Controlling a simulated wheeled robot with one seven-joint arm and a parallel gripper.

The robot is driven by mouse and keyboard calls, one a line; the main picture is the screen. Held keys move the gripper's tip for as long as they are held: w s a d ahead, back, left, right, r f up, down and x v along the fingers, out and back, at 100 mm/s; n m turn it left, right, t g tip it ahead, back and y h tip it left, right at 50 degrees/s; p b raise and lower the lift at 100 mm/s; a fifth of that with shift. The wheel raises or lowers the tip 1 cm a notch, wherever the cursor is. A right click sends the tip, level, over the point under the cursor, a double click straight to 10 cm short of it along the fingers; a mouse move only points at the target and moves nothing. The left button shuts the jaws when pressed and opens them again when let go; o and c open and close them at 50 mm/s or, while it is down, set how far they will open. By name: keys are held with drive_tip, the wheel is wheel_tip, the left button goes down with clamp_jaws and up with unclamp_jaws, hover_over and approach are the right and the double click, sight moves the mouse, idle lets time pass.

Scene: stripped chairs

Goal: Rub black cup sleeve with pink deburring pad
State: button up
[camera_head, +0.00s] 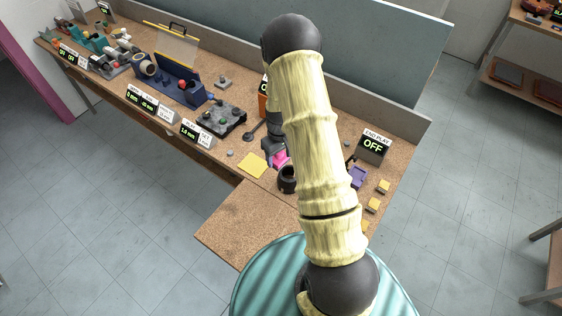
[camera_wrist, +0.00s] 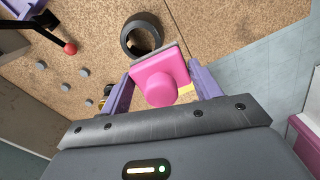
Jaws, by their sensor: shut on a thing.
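The pink deburring pad (camera_wrist: 160,78) has a round knob and a grey layer along its far edge. My gripper (camera_wrist: 162,88) is shut on it, with a purple finger on each side. In the head view the pink pad (camera_head: 280,160) shows partly, beside my arm. The black cup sleeve (camera_wrist: 142,35) is a dark open ring on the cork-coloured bench, just beyond the pad's grey edge. It also shows in the head view (camera_head: 287,180), close to the pad. The pad overlaps the sleeve's near edge in the wrist view; I cannot tell whether they touch.
A yellow square (camera_head: 251,165) lies left of the sleeve. A display reading OFF (camera_head: 373,147), a purple holder (camera_head: 358,177) and yellow blocks (camera_head: 383,187) stand to the right. A dark knobbed plate (camera_head: 221,118) is farther left. The front bench section (camera_head: 240,220) is clear.

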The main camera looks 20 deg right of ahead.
drive_tip(key=s+a+f+m+b, duration=0.2)
drive_tip(key=a+f+m+b, duration=0.1)
drive_tip(key=a+f+b, duration=0.2)
wheel_tip(320, 180, down, 4)
drive_tip(key=a, duration=0.2)
drive_tip(key=shift+s+a+r+b, duration=0.2)
drive_tip(key=shift+s+a+b, duration=0.2)
drive_tip(key=shift+w+a, duration=0.15)
